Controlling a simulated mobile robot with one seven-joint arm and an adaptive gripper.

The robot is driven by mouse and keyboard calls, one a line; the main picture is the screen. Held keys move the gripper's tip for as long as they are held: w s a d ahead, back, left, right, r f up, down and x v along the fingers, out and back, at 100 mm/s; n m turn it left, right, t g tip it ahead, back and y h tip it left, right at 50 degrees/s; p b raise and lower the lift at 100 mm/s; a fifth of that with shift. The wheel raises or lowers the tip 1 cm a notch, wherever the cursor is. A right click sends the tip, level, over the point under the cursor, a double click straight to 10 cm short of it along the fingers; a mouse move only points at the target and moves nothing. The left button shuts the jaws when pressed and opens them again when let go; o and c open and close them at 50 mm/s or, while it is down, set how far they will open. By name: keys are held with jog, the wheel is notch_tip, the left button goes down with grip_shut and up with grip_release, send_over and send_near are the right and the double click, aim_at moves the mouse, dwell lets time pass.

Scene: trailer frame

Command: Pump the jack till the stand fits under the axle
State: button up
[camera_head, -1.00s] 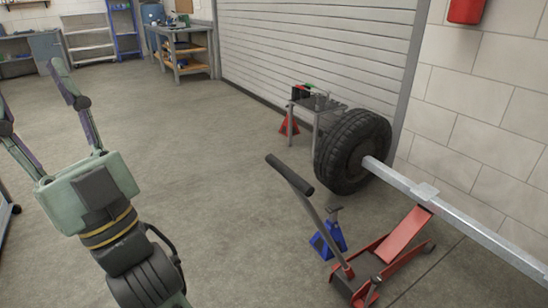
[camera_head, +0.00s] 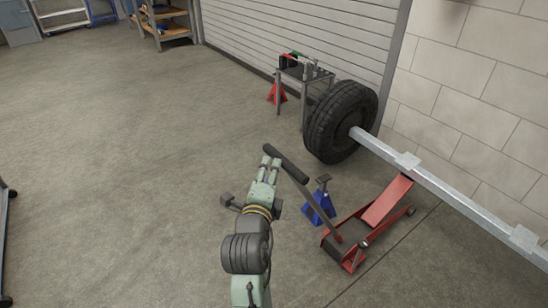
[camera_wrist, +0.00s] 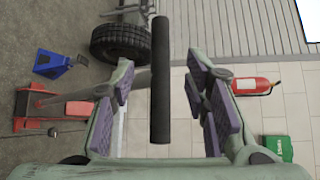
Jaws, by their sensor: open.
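The red floor jack (camera_head: 350,240) stands on the floor under the grey axle beam (camera_head: 450,190), its red lift arm raised toward the beam. Its handle (camera_head: 290,165) slants up to the left and ends in a black grip. My gripper (camera_head: 271,160) is at the grip's upper end. In the wrist view the black grip (camera_wrist: 161,80) stands upright between the two open fingers (camera_wrist: 165,95), with gaps on both sides. The blue jack stand (camera_head: 320,205) is on the floor beside the jack, left of the axle, and also shows in the wrist view (camera_wrist: 52,63).
A black tire (camera_head: 340,125) is on the axle's far end. Behind it are a small metal cart (camera_head: 305,75) and a red stand (camera_head: 277,94). A red extinguisher (camera_wrist: 255,86) and a green box (camera_wrist: 278,147) show in the wrist view.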

aim_at(273, 157)
jog(key=b+x, duration=0.4)
jog(key=x, duration=0.4)
jog(key=shift+w+a+r+b, duration=0.1)
jog(key=shift+w+b, duration=0.25)
jog(key=shift+w, duration=0.65)
jog(key=shift+c, duration=0.2)
grip_shut()
jog(key=shift+f, duration=0.25)
